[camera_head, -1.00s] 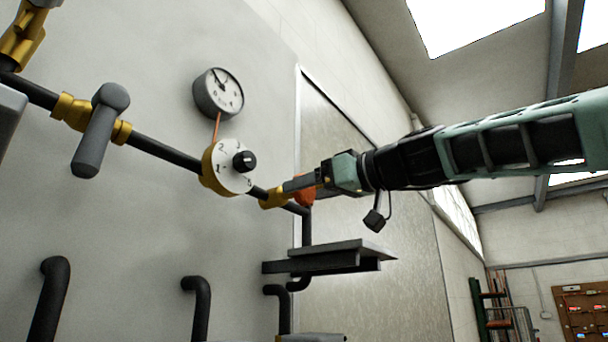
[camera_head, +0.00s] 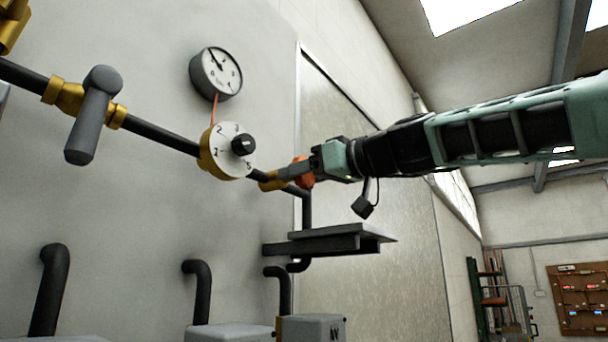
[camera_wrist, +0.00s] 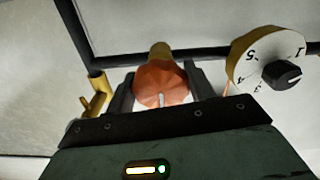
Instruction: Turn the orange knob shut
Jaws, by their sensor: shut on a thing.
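The orange knob (camera_wrist: 160,84) sits on a brass valve body at the end of the dark pipe, with a pale mark on its face in the wrist view. In the head view only a part of the orange knob (camera_head: 304,181) shows behind my gripper (camera_head: 300,176). In the wrist view my gripper (camera_wrist: 162,92) has one dark finger on each side of the knob and is shut on it. Just how the fingertips touch it is partly hidden in the head view.
A white numbered dial (camera_head: 230,152) with a black knob sits left of my gripper. A gauge (camera_head: 216,74) is above it. A grey lever (camera_head: 93,115) hangs on the pipe farther left. A dark shelf (camera_head: 335,242) juts out below my gripper.

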